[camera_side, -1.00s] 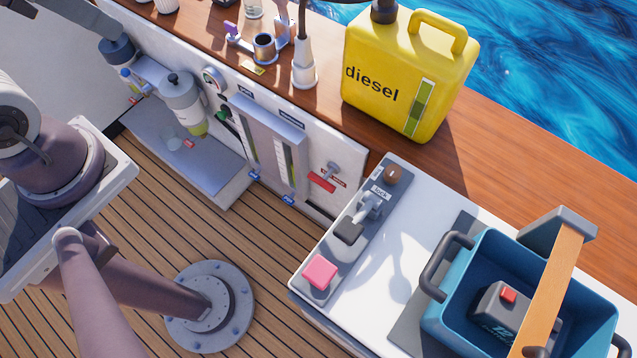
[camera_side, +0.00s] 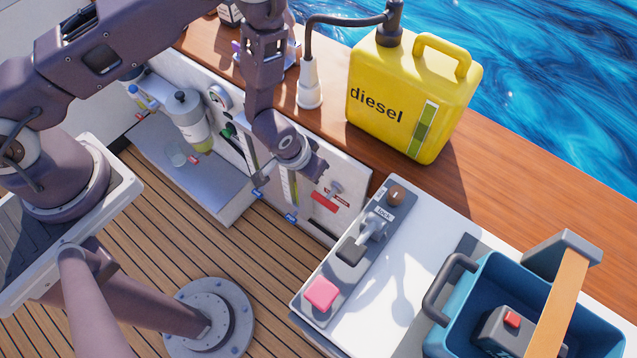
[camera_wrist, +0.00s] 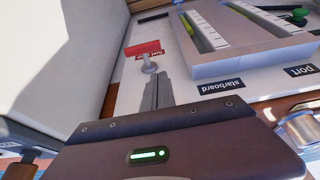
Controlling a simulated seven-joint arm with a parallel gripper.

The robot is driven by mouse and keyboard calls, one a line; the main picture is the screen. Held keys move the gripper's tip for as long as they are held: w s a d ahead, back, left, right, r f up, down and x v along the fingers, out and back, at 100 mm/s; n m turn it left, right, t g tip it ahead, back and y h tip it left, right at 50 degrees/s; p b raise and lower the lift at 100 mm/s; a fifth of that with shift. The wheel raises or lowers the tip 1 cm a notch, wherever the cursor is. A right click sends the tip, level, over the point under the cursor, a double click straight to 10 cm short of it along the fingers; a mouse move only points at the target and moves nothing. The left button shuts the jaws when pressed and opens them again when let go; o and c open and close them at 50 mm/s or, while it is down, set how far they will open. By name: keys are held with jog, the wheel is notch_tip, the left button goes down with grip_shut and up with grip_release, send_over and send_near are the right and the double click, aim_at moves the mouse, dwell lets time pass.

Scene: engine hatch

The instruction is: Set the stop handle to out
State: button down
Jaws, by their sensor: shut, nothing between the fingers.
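The stop handle (camera_side: 335,188) is a small metal handle on the white panel, beside a red plate (camera_side: 323,203). In the wrist view the handle (camera_wrist: 149,66) is a grey knob on a short stem below the red plate (camera_wrist: 142,48). My gripper (camera_wrist: 157,84) is shut and empty, its fingertips pointing at the handle from just below it in the picture. I cannot tell if they touch it. In the side view my gripper (camera_side: 319,170) is just up and left of the handle, and its fingers are hard to make out.
The gauge box (camera_wrist: 240,50) with sight tubes stands out from the panel beside the handle. A yellow diesel can (camera_side: 405,105) stands on the wooden deck top above. A white console (camera_side: 390,265) with a lever and pink button is at the lower right.

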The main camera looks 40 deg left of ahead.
aim_at(329, 197)
jog(key=x, duration=1.1)
jog(key=shift+s, duration=0.45)
jog(key=shift+a+f, duration=0.1)
jog(key=shift+f, duration=0.05)
jog(key=shift+s, duration=2.85)
